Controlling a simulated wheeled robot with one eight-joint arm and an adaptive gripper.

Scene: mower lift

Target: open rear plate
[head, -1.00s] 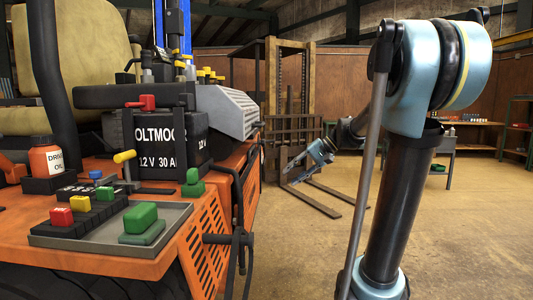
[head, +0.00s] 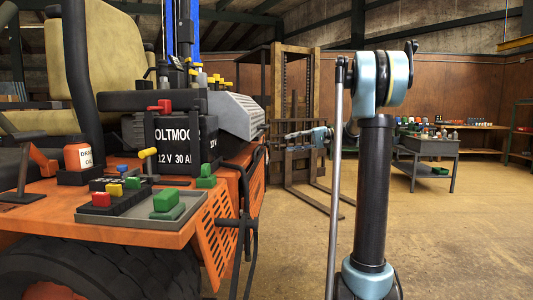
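The orange mower (head: 150,238) fills the left side of the head view, with its side toward me. A slotted orange panel (head: 214,232) forms its near corner. I cannot tell which part is the rear plate. My gripper (head: 290,137) is small and far off, beyond the mower's near corner and in front of the forklift mast. It points left toward the mower and appears apart from it. Its fingers are too small to tell open from shut, and I see nothing held in it.
A black battery (head: 178,145) and a grey tray (head: 140,218) with red and green blocks sit on the mower. Black hoses (head: 246,225) hang at its corner. A forklift (head: 298,165) stands behind my gripper. A grey workbench (head: 428,150) is at right. The floor between is clear.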

